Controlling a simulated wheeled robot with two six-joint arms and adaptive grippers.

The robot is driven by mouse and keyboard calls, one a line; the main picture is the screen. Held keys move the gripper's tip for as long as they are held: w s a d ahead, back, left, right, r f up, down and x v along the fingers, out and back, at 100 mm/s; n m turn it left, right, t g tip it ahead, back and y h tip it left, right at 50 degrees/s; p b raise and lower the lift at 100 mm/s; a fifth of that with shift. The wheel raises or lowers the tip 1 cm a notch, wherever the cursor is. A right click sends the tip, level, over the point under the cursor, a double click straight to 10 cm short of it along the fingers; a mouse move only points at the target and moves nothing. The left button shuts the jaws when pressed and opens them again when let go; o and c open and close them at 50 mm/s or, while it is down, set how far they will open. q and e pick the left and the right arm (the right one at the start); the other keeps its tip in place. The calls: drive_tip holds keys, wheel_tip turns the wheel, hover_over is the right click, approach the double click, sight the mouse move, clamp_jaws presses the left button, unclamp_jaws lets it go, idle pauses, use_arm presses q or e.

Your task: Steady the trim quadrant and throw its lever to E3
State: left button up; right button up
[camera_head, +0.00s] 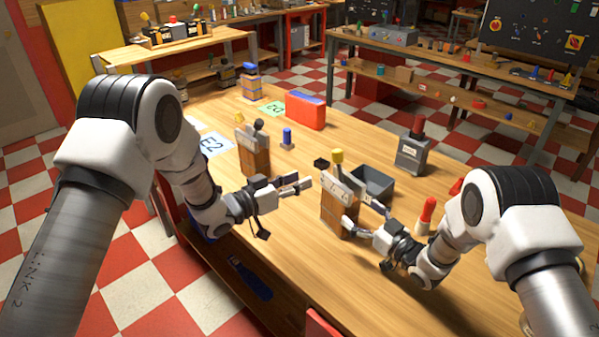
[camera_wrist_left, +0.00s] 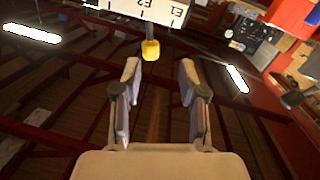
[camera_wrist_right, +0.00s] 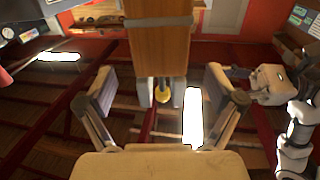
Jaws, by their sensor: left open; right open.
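The trim quadrant (camera_head: 338,208) is a wooden block with a pale scale plate and a yellow-knobbed lever (camera_head: 337,155), standing upright on the bench. The left wrist view shows the yellow knob (camera_wrist_left: 151,49) just beyond the fingertips, against the scale plate (camera_wrist_left: 150,8) with E1 and E2 readable. I cannot tell which mark the lever is at. My left gripper (camera_head: 303,184) is open and empty, left of the quadrant. My right gripper (camera_head: 363,213) is open at the quadrant's near right side; its wrist view shows the wooden body (camera_wrist_right: 158,40) between and beyond the spread fingers, apart from them.
A second wooden block with a dark-knobbed lever (camera_head: 254,152) stands to the left. A grey open bin (camera_head: 374,184) is close behind the quadrant.

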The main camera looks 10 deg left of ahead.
sight(341, 197)
drive_tip(key=shift+w+a, duration=0.1)
drive_tip(key=shift+a, duration=0.05)
drive_tip(key=x, duration=0.7)
drive_tip(key=shift+w+a, duration=0.15)
drive_tip(key=shift+w, duration=0.05)
use_arm(q)
drive_tip(key=shift+w+d+r+m+h, duration=0.2)
drive_tip(key=shift+r+h, duration=0.1)
drive_tip(key=shift+r, duration=0.35)
drive_tip(key=shift+w+d+r+m+h, duration=0.1)
drive_tip(key=shift+d+r+m+h, duration=0.15)
drive_tip(key=shift+r, duration=0.35)
drive_tip(key=shift+a, duration=0.1)
use_arm(e)
drive_tip(key=c, duration=1.5)
